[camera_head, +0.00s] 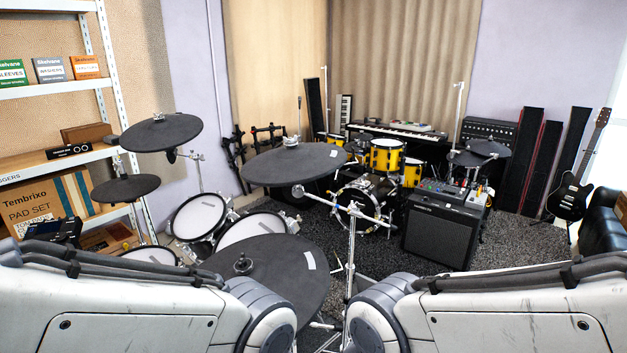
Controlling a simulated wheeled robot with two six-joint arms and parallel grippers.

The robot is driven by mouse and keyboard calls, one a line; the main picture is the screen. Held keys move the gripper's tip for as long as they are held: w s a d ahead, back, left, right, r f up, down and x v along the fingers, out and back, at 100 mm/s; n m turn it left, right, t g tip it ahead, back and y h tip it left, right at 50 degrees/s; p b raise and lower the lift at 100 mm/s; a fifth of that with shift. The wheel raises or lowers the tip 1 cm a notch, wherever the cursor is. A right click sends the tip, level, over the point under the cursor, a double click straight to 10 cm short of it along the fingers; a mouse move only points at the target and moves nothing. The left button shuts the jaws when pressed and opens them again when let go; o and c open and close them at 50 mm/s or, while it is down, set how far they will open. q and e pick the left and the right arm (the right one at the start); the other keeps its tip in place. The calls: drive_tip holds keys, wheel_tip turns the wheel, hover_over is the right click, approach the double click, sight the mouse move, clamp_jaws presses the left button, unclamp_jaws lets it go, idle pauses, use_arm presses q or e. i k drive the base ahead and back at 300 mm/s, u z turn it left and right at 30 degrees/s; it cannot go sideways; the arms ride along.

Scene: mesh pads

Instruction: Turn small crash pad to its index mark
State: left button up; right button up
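Several black round cymbal pads stand on a drum kit before me. The smallest (125,188) is at the left, below a larger tilted pad (161,132). A wide pad (292,165) is in the middle, with a small pale mark near its right edge. Another pad (268,272) is closest to me, with a knob on top and a white label (310,260) on its right side. I cannot tell which one is the small crash pad. My two arms come in from the lower left and lower right; both grippers are out of view.
Drum pads (199,215) stand between the cymbal pads, and a metal stand (351,230) rises at the centre. A shelf (60,155) with boxes is at the left. A black amplifier (436,232) stands right of centre, near a yellow drum kit (388,156).

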sight(277, 167)
drive_tip(key=k, duration=1.1)
drive_tip(key=z, duration=0.15)
drive_tip(key=i, duration=1.7)
drive_tip(key=u, duration=0.7)
